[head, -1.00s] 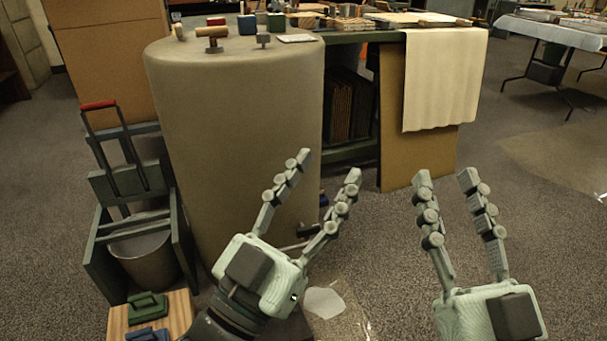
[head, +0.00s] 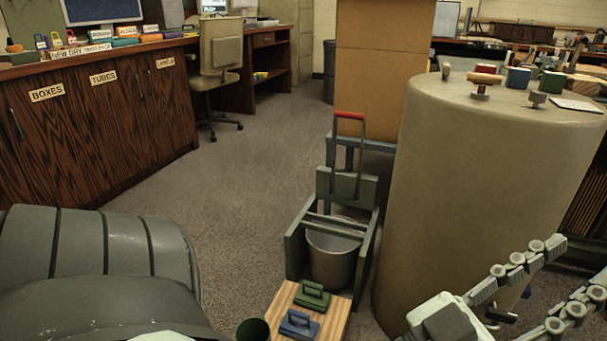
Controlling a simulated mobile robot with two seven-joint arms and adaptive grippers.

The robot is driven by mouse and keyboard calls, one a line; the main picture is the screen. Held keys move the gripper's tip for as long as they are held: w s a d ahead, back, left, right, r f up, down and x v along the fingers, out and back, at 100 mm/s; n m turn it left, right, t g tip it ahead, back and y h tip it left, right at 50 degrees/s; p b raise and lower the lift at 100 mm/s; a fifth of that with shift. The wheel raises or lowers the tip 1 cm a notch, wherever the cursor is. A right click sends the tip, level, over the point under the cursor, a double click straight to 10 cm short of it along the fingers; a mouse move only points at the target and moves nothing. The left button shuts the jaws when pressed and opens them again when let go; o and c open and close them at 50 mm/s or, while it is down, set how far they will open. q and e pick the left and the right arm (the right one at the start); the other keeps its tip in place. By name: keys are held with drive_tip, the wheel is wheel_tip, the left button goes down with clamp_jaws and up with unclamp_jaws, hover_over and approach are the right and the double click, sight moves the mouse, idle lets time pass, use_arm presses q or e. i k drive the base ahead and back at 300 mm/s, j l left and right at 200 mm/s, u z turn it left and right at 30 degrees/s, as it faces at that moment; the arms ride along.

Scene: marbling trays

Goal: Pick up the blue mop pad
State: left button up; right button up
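The blue mop pad (head: 298,325) is a small blue block with a handle on top. It lies at the bottom of the head view on a light wooden board (head: 336,322), just in front of a similar green pad (head: 312,298).
A wringer frame (head: 368,250) with a metal bucket (head: 333,258) and red handle stands behind the board. A large beige drum (head: 470,170) stands between board and gripper. Wooden cabinets (head: 100,130) line the left. Carpet (head: 230,210) is clear between cabinets and wringer.

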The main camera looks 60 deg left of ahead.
sight(295, 321)
drive_tip(key=k+l+u, duration=0.25)
drive_tip(key=k+u, duration=0.1)
drive_tip(key=u, duration=1.3)
drive_tip(key=k+j, duration=0.4)
drive_tip(key=j, duration=0.15)
